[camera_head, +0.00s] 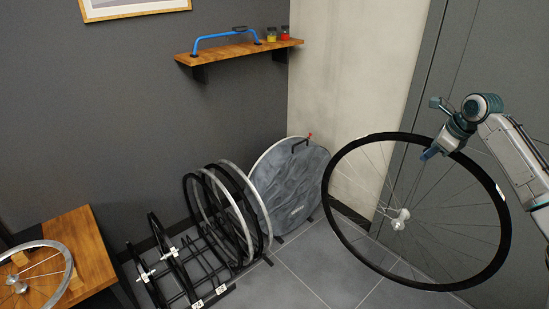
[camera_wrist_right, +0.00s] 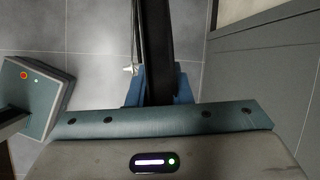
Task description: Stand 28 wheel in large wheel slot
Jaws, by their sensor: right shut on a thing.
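A large spoked wheel (camera_head: 401,219) with a black tyre and silver hub hangs in the air at the right of the head view. My right gripper (camera_head: 429,153) is shut on its upper rim; the wheel is tilted to the camera. In the right wrist view the tyre (camera_wrist_right: 157,45) runs as a dark band between the gripper's blue fingers (camera_wrist_right: 160,87). A black floor rack (camera_head: 221,289) with white label plates stands at the lower left, apart from the held wheel. The labels are too small to read surely. My left gripper is out of view.
Several wheels (camera_head: 241,215) stand in the rack, and a grey disc (camera_head: 290,185) leans behind them by the wall. A wooden table (camera_head: 90,248) with a silver wheel (camera_head: 40,275) is at left. A shelf (camera_head: 235,49) hangs above. Tiled floor (camera_head: 300,270) between rack and held wheel is clear.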

